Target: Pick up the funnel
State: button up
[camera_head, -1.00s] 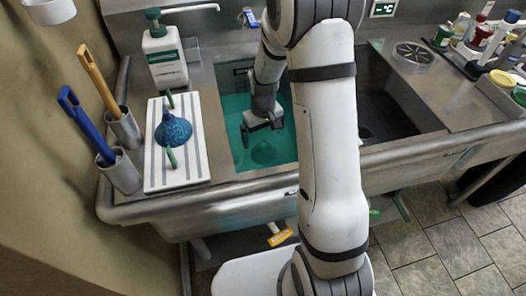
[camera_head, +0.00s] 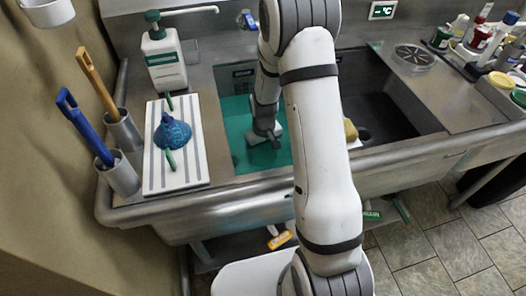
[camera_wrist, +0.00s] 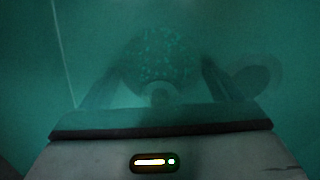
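A blue speckled funnel (camera_head: 172,132) stands wide end down on the white striped rack left of the sink. In the wrist view, a second speckled, funnel-like round thing (camera_wrist: 160,60) shows dimly through the teal water, with a pale ring at its near side. My gripper (camera_head: 268,140) is down in the teal-filled left basin (camera_head: 237,128). In the wrist view its fingers (camera_wrist: 158,82) are apart, one on each side of the submerged funnel; whether they touch it I cannot tell. In the head view my gripper hides that funnel.
A soap bottle (camera_head: 163,55) stands behind the rack (camera_head: 152,178). Brush holders (camera_head: 122,175) are at its left. A basin divider and the empty right basin (camera_head: 392,115) lie right of my arm, with a yellow sponge (camera_head: 350,130) nearby. Basin walls surround my gripper closely.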

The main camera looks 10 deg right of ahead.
jog(key=c, duration=0.7)
jog(key=shift+o, duration=0.2)
